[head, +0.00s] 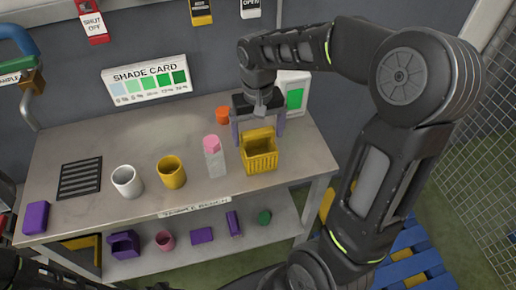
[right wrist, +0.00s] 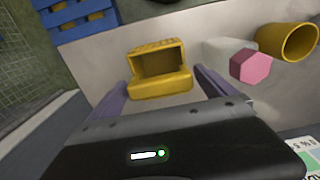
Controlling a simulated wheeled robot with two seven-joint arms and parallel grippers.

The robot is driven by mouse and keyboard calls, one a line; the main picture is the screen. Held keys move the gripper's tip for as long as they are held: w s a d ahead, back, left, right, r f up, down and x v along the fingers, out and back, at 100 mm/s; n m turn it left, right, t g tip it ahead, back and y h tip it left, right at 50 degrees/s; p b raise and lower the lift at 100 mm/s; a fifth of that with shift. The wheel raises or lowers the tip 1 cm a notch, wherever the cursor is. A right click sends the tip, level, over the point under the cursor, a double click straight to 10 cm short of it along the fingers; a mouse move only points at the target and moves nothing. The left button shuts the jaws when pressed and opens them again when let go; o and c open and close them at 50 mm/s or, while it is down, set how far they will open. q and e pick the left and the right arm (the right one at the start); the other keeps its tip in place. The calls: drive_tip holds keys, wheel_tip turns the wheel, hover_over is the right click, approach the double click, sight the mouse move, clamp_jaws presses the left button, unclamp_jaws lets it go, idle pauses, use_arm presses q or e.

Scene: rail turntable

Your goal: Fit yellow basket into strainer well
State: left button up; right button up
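The yellow basket (head: 260,160) stands upright near the right front of the bench, with slotted sides and an open top. It also shows in the right wrist view (right wrist: 161,88), opening visible and empty. My right gripper (head: 259,139) is open above and behind it, with its purple fingers spread on either side. In the right wrist view the fingertips (right wrist: 160,77) flank the basket with no clear contact. A dark slotted grate (head: 79,178) is set at the left of the bench; I cannot tell whether it is the strainer well. My left gripper is not in view.
Left of the basket stand a pale bottle with a pink cap (head: 213,160), a yellow cup (head: 171,172) and a white cup (head: 127,181). A purple block (head: 36,217) sits at the left front. Several items lie on the lower shelf (head: 150,262).

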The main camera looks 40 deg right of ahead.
drive_tip(key=c, duration=1.9)
drive_tip(key=shift+o, duration=0.2)
drive_tip(key=shift+r, duration=0.15)
wheel_tip(320, 180, up, 10)
drive_tip(key=shift+f+b, duration=0.1)
drive_tip(key=shift+b, duration=0.55)
